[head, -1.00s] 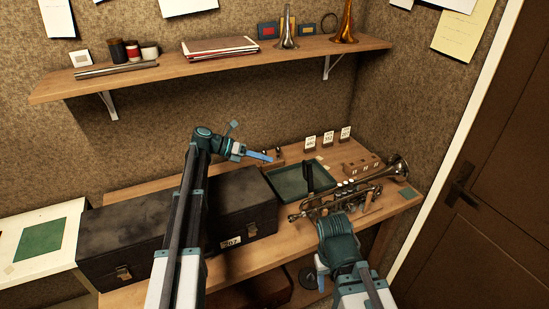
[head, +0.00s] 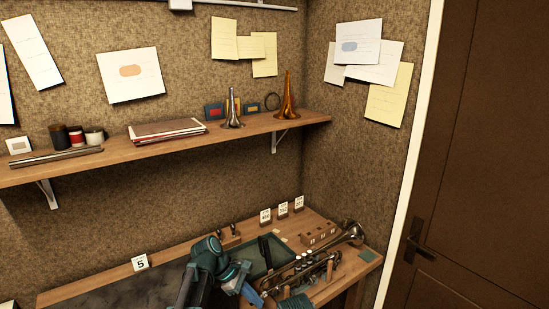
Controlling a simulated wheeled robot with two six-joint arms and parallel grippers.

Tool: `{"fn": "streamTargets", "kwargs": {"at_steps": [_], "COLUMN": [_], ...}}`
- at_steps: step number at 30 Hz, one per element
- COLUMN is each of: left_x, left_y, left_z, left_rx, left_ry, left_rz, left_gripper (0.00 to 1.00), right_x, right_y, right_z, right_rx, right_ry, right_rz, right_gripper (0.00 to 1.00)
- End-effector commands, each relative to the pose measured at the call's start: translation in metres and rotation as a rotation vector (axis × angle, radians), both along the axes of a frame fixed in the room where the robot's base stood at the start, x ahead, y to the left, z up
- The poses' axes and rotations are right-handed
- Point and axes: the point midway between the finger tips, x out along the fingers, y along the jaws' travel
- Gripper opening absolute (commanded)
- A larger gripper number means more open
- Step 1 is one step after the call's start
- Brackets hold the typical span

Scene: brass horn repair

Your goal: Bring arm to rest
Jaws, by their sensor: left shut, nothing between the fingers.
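My left arm comes up from the bottom edge in the head view. My left gripper (head: 252,295) is low in the picture, pointing down and right, with its blue fingers shut and empty. It overlaps the near side of the green tray (head: 285,246) and the left end of the trumpet (head: 310,270) in the picture; I cannot tell the gap. Of my right arm only a teal ribbed part shows at the bottom edge, in front of the trumpet. The right gripper cannot be seen.
The trumpet lies on the wooden bench (head: 190,253), with number cards (head: 283,208) and a wooden block (head: 319,233) behind. A dark case (head: 130,292) is at lower left. A wall shelf (head: 120,155) carries folders and horn bells. A brown door (head: 470,150) is right.

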Motion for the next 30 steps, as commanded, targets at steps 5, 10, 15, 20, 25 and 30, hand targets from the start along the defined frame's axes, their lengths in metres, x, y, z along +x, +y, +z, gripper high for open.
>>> {"fn": "streamTargets", "kwargs": {"at_steps": [5, 10, 15, 20, 25, 30], "left_x": [-0.082, -0.141, -0.174, -0.184, -0.185, -0.184], "left_y": [-0.023, -0.021, -0.011, -0.006, -0.005, -0.005], "left_z": [-0.031, -0.048, -0.053, -0.053, -0.052, -0.052], "left_rx": [0.207, 0.370, 0.462, 0.495, 0.502, 0.502], "left_ry": [-0.213, -0.357, -0.416, -0.430, -0.431, -0.431], "left_rz": [-0.518, -1.043, -1.428, -1.603, -1.637, -1.635], "left_gripper": [0.00, 0.00, 0.00, 0.00, 0.00, 0.00], "right_x": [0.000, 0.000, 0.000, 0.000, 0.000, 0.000], "right_y": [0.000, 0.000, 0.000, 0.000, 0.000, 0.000], "right_z": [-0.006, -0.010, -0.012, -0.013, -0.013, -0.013], "right_rx": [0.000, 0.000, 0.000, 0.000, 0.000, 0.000], "right_ry": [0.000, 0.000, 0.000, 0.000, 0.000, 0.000], "right_rz": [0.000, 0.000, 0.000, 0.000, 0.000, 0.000], "right_gripper": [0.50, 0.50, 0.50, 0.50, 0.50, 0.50]}}
